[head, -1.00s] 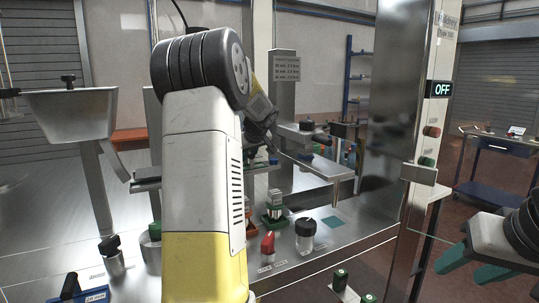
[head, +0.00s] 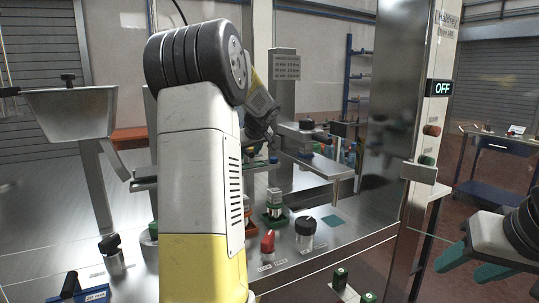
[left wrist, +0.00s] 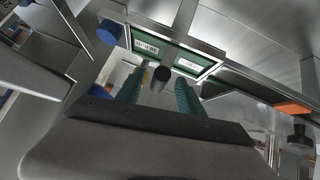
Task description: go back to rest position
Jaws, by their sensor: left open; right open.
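My left arm rises through the middle of the head view, and its wrist reaches away over the steel machine deck (head: 345,232). Its gripper is mostly hidden there behind the arm. In the left wrist view my left gripper (left wrist: 159,92) has its two green fingers apart. A dark round-ended part shows between them, and I cannot tell what it is. I see nothing held. My right gripper (head: 470,262) is at the right edge of the head view. Its teal fingers are apart and empty, clear of the machine's post.
A steel hopper (head: 72,115) stands at left. A red knob (head: 268,243) and a black-topped knob (head: 305,236) are on the deck near my left arm. A steel post with an OFF sign (head: 441,89) stands between the arms. A blue cart (head: 497,167) is behind at right.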

